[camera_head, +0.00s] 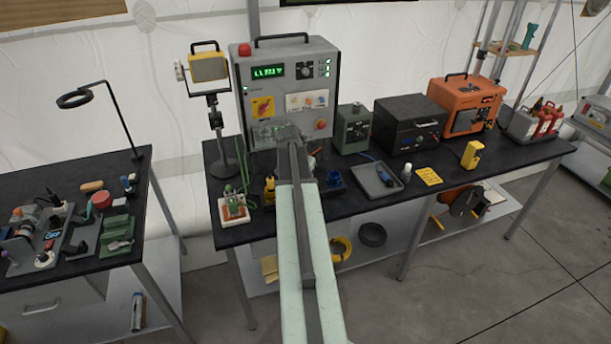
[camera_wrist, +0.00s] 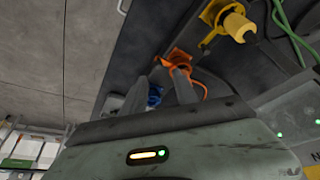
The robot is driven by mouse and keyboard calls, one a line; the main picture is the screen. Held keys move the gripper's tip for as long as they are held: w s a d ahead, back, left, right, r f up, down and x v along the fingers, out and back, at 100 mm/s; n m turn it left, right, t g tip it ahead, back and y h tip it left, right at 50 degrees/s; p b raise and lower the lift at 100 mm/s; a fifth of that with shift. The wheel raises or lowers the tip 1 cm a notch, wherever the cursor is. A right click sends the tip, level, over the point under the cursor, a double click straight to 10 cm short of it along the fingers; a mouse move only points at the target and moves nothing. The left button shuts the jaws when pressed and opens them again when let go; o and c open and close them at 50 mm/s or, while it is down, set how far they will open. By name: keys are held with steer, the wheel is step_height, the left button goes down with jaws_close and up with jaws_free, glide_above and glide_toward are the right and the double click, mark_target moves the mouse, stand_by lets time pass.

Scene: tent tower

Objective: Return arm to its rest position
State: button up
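My arm (camera_head: 303,240) reaches forward over the dark workbench (camera_head: 400,192). Its far end hangs in front of the large grey power unit (camera_head: 288,82) and covers part of its lower front. My gripper (camera_wrist: 160,82) shows in the wrist view as two grey fingers, apart, with nothing seen held between them. Beyond the fingers are a blue connector (camera_wrist: 154,97), an orange connector (camera_wrist: 179,57) and a yellow connector (camera_wrist: 232,24). In the head view the fingers are hidden behind my arm.
The bench also holds a work lamp (camera_head: 209,68), a small green-grey box (camera_head: 354,128), a black case (camera_head: 410,122), an orange unit (camera_head: 466,105) and a grey tray (camera_head: 378,181). A second table (camera_head: 85,262) stands left. Open floor (camera_head: 480,265) lies front right.

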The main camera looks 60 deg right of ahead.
stand_by(0.4)
steer(key=w+a+f+n+t+b, duration=0.1)
steer(key=w+a+n, duration=0.2)
steer(key=w+a, duration=1.05)
steer(key=w+a+f+n+y+b, duration=0.1)
steer(key=w+a+n, duration=0.15)
steer(key=a, duration=0.85)
steer(key=w+a+f+n+y, duration=0.1)
steer(key=w+a+n, duration=0.15)
steer(key=a, duration=0.85)
steer(key=s+a+n+y, duration=0.1)
steer(key=s+a+n, duration=0.3)
steer(key=a, duration=0.7)
steer(key=s+a+f+n+g+y, duration=0.1)
steer(key=s+a+n, duration=0.3)
steer(key=a, duration=0.7)
steer(key=shift+s+f+g+y+b, duration=0.15)
steer(key=shift+s+g+y+b, duration=0.15)
steer(key=shift+s, duration=0.3)
